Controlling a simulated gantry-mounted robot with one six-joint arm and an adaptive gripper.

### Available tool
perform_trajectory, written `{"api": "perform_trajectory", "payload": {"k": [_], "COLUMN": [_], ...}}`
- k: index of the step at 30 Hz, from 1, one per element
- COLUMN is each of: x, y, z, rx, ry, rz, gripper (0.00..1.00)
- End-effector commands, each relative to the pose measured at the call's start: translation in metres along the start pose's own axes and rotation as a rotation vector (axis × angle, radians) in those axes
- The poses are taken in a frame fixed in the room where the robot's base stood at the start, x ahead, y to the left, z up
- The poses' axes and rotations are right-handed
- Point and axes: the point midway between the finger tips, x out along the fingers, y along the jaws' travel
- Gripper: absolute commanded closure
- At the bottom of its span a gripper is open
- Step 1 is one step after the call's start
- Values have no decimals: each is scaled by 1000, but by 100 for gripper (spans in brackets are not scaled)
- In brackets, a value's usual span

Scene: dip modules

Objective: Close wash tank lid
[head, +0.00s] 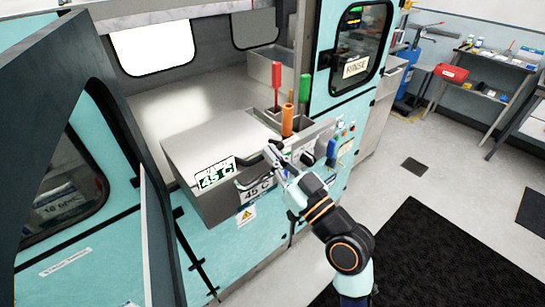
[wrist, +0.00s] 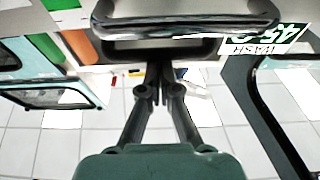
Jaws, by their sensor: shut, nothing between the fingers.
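The wash tank lid (head: 215,142) is a grey metal cover lying low over the tank at the machine's front. Its front face carries a green "45 C" label (head: 215,175); a second label (head: 255,190) sits lower on the front. I cannot tell whether the lid is fully seated. My gripper (head: 270,165) is at the right end of the lid's front, its fingers together and empty. In the wrist view, a metal bar handle (wrist: 190,27) crosses close by the fingertips (wrist: 158,75). Whether they touch it is unclear.
Red, green and orange-handled tools (head: 287,118) stand in a holder right behind my gripper. A large dark-framed door (head: 120,120) stands open at left. The rinse door (head: 352,70) is at right. The floor around the black mat (head: 430,255) is open.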

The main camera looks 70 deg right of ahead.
Motion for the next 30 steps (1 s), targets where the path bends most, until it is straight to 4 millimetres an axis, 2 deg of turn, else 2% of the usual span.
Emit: {"api": "perform_trajectory", "payload": {"k": [1, 14, 17, 20, 23, 24, 30], "x": [-1, -2, 1, 6, 12, -5, -58], "y": [1, 1, 0, -1, -4, -2, -2], "z": [10, 15, 7, -15, -46, -29, -17], "rx": [3, 5, 3, 2, 1, 4, 3], "ry": [-20, -32, -30, -20, -5, -10, -3], "rz": [0, 2, 1, -1, -7, -3, -3], "gripper": [100, 100, 100, 100, 100, 100, 100]}}
